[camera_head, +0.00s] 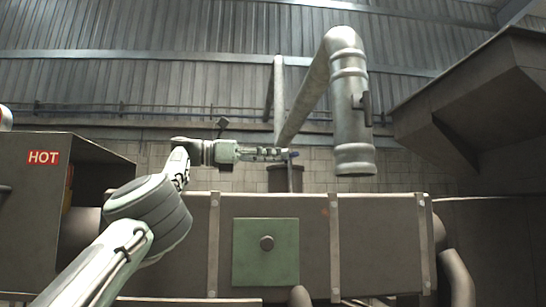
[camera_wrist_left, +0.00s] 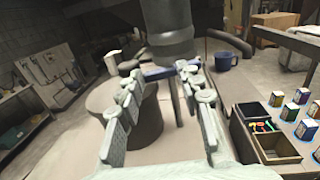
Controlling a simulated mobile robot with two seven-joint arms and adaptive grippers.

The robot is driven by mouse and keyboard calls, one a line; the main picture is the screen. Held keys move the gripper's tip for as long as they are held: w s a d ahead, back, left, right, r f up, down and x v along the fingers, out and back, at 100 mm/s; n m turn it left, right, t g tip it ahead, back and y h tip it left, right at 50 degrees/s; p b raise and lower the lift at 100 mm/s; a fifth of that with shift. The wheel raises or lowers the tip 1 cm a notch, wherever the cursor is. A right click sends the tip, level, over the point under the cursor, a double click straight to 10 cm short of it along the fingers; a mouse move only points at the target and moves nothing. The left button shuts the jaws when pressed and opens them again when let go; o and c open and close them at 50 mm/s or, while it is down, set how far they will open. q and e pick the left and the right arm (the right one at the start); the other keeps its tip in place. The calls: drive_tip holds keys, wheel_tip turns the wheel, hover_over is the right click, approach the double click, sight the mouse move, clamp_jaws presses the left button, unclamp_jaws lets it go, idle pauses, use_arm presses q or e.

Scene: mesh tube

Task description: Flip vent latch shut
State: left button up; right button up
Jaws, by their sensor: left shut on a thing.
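My left gripper (camera_head: 289,154) reaches in from the left, left of the lower end of a thick grey vent pipe (camera_head: 352,120). In the left wrist view, the gripper's fingers (camera_wrist_left: 160,75) are shut on a small blue bar (camera_wrist_left: 158,73), which lies across the fingertips. The blue bar's dark end (camera_head: 295,155) shows at the fingertips in the head view. A dark handle (camera_head: 366,108) stands on the right side of the pipe. I cannot tell whether the blue bar or this handle is the vent latch. My right gripper is not in view.
A dark cylinder (camera_head: 285,180) stands below the gripper. A long duct with a green panel (camera_head: 250,265) crosses the front. A box marked HOT (camera_head: 43,157) is at left, a hood (camera_head: 480,100) at right. The wrist view shows a blue mug (camera_wrist_left: 222,61) and a box (camera_wrist_left: 262,140).

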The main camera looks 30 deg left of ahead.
use_arm(q)
drive_tip(key=shift+d+f+m+g, duration=0.15)
drive_tip(key=shift+d+g, duration=0.05)
drive_tip(key=shift+d, duration=0.3)
drive_tip(key=shift+d+f+m+g, duration=0.15)
drive_tip(key=shift+d+g, duration=0.05)
drive_tip(key=shift+d, duration=0.3)
drive_tip(key=o, duration=1.2)
drive_tip(key=shift+s+d+r, duration=0.15)
drive_tip(key=shift+s+r, duration=0.1)
drive_tip(key=o, duration=0.6)
drive_tip(key=shift+w+d, duration=0.2)
drive_tip(key=shift+w, duration=0.05)
drive_tip(key=shift+s+a+r, duration=0.1)
drive_tip(key=shift+s+a, duration=0.05)
drive_tip(key=shift+a, duration=0.25)
drive_tip(key=shift+v, duration=3.9)
